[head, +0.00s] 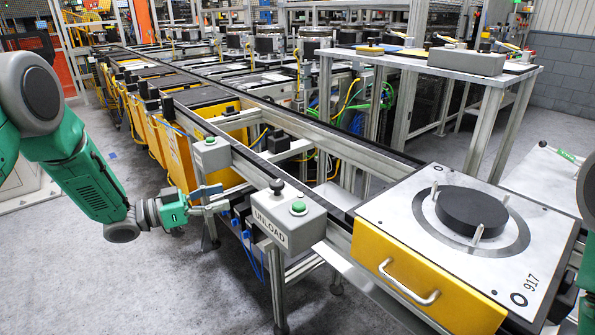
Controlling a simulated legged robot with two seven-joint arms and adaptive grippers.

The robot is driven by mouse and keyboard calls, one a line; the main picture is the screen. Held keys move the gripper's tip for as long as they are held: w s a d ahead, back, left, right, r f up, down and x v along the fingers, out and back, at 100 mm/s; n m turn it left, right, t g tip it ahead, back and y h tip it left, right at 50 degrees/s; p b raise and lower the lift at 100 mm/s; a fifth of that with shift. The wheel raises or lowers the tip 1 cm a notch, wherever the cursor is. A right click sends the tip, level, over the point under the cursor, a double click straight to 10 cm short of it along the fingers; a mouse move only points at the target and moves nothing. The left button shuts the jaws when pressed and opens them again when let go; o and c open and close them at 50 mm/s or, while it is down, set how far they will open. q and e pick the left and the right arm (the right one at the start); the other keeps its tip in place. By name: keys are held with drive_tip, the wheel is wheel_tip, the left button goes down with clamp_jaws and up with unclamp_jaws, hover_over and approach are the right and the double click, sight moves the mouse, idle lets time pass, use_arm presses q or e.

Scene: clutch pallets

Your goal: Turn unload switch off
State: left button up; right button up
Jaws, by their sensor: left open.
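The grey unload box (279,233), marked UNLOAD, is mounted on the near side of the conveyor frame. On its top are a black switch knob (277,186) at the back left and a green button (299,207) at the right. The exact turn position of the knob is too small to tell. My left gripper (220,200) is open and empty, left of the unload box, with its fingers pointing right towards it. A gap shows between the fingers and the knob. My right gripper is out of view; only parts of my right arm show at the right edge.
Another grey box with a green button (211,153) stands just behind my left gripper. A yellow pallet (427,283) with a black disc (471,211) sits on the conveyor at right. A metal table (430,66) stands behind. Open floor lies at lower left.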

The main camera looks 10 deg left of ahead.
sight(279, 182)
use_arm(q)
drive_tip(key=x, duration=0.8)
drive_tip(key=s+x, duration=0.1)
drive_tip(key=x, duration=0.4)
drive_tip(key=shift+w+d+r, duration=0.1)
drive_tip(key=shift+d, duration=0.35)
drive_tip(key=shift+w, duration=0.3)
drive_tip(key=shift+w+a, duration=0.2)
drive_tip(key=shift+w, duration=0.15)
drive_tip(key=shift+d, duration=0.65)
drive_tip(key=c, duration=0.5)
drive_tip(key=shift+d, duration=0.1)
clamp_jaws()
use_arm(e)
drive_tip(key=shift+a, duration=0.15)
